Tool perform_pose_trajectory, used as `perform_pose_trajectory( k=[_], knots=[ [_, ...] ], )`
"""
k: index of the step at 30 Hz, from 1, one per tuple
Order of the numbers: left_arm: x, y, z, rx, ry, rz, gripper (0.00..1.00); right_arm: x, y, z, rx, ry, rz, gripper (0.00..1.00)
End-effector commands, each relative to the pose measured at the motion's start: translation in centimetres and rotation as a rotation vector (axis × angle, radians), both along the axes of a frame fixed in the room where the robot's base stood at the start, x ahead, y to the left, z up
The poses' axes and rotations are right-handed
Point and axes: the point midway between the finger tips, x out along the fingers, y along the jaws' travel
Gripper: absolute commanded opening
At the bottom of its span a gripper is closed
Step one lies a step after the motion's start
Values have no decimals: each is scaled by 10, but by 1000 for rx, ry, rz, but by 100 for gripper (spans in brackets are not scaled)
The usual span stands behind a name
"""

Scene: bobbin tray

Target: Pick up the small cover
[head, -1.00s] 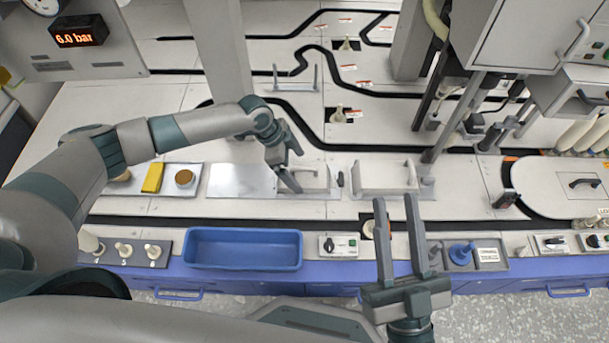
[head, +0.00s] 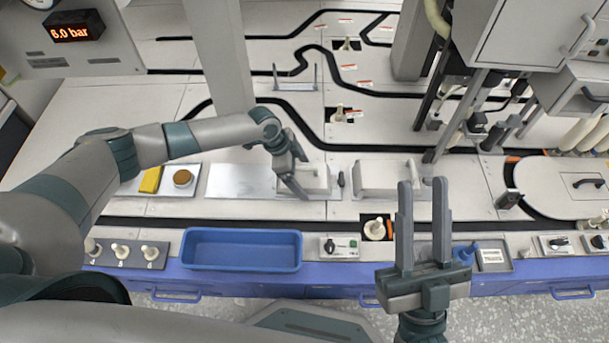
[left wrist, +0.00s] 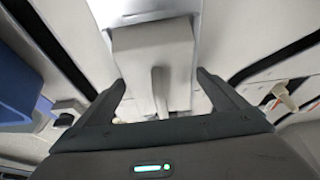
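The small cover (head: 319,180) is a pale grey box-shaped lid with an upright handle.
A larger cover (head: 372,182) with a handle stands right of the small one. A bare metal plate (head: 236,181) lies left of it. A blue tray (head: 242,267) is at the front edge. A bobbin (head: 376,229) stands in a dark opening near the right gripper.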

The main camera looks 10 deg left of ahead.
Motion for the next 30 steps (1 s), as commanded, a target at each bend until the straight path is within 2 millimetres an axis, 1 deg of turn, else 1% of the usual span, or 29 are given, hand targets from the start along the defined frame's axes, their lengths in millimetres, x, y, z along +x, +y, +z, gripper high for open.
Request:
perform_pose_trajectory(
  k=[1,2,3,6,16,21,24,27,30],
  knots=[
    [0,0,0,0,0,0,79,0,0,0,0,0,0,31],
    [0,0,0,0,0,0,72,0,0,0,0,0,0,31],
    [0,0,0,0,0,0,63,0,0,0,0,0,0,31],
    [0,0,0,0,0,0,40,0,0,0,0,0,0,31],
    [1,0,3,-2,-1,0,41,0,0,1,-1,3,0,31],
    [1,0,16,-1,-1,-1,41,1,3,0,-8,30,4,31],
    [1,-1,30,-3,-2,-1,41,0,8,-7,-19,78,11,31],
    [1,-1,48,-4,-2,-1,41,-7,19,-31,-48,186,41,31],
    [-11,-20,57,-4,0,-7,41,-1,22,-43,-74,262,45,31]
  ],
)
